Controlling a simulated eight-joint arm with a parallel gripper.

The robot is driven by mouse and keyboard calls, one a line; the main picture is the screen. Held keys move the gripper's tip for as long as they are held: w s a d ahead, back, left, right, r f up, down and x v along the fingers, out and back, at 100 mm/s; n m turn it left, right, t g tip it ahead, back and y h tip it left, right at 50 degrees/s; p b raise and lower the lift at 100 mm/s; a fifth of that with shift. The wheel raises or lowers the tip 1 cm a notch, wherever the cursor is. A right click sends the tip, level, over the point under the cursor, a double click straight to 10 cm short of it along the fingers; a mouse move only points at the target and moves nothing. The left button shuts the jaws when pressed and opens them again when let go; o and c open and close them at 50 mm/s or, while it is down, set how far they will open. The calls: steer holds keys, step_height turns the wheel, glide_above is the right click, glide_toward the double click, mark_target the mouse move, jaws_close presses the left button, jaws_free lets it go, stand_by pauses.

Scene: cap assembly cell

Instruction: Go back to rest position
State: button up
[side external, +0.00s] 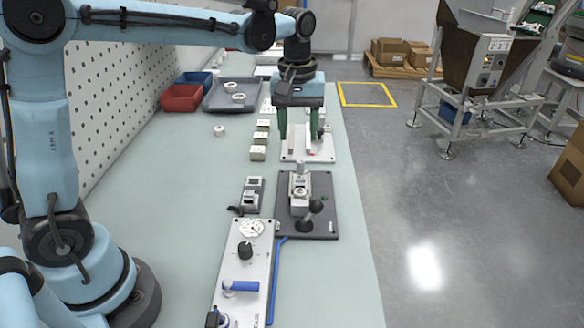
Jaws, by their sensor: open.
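My gripper (300,128) hangs from my light-blue arm over the far half of the bench, with its green fingers pointing down. The fingers are apart, one on each side of a white plate fixture (318,152) with a raised upright part. I see nothing held between them. Whether the fingertips touch the fixture cannot be told from this angle.
A dark base (322,228) with a clamp and black ball knob stands nearer. A white panel (232,262) with a blue handle lies in front. Small beige blocks (258,153), a grey tray (222,104) and a red bin (181,98) sit left. The bench's left middle (190,190) is clear.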

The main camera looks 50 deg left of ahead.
steer(key=s+f+m+t, duration=0.2)
steer(key=s+m+t, duration=0.4)
steer(key=s, duration=0.7)
steer(key=m, duration=0.2)
steer(key=shift+s+a+m+t, duration=0.25)
steer(key=shift+a+m+t, duration=0.05)
steer(key=shift+t, duration=0.1)
steer(key=shift+c, duration=0.4)
